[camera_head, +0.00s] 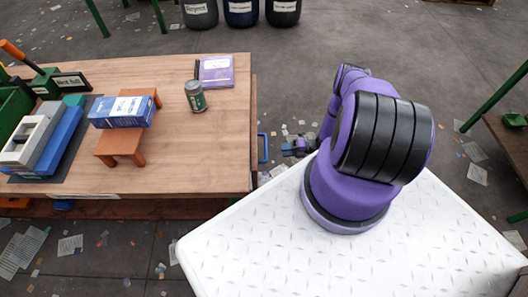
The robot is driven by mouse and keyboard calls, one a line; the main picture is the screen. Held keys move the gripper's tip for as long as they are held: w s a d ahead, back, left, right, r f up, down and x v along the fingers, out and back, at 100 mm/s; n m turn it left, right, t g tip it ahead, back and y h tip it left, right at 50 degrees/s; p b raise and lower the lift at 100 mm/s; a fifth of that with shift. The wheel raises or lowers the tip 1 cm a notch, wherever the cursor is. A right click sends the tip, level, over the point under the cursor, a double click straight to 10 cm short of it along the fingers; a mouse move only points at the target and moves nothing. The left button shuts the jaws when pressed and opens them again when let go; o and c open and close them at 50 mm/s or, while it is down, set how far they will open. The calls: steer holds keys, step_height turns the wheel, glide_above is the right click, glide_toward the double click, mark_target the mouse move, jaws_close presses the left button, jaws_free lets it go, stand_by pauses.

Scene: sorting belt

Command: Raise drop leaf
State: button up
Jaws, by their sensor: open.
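The wooden table (190,140) fills the left half of the view. Along its right edge a narrow strip of the drop leaf (254,105) shows, hanging down beside the top. A blue pull handle (263,147) sticks out from it at the table's right side. My gripper (287,148) is open, a short way right of the handle, with a small gap between them. My purple arm partly hides the gripper's wrist, and most of the leaf's face is hidden from this angle.
On the table are an orange stand (120,146) bearing a blue box (123,112), a can (195,96), a purple book (215,71) and a grey-blue device (45,138). Dark bins (241,12) stand behind. Another table (508,140) is at right. Paper scraps litter the floor.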

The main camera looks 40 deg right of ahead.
mark_target(266, 152)
steer(key=x, duration=0.9)
steer(key=shift+w+a, duration=0.25)
steer(key=shift+a, duration=0.1)
jaws_close()
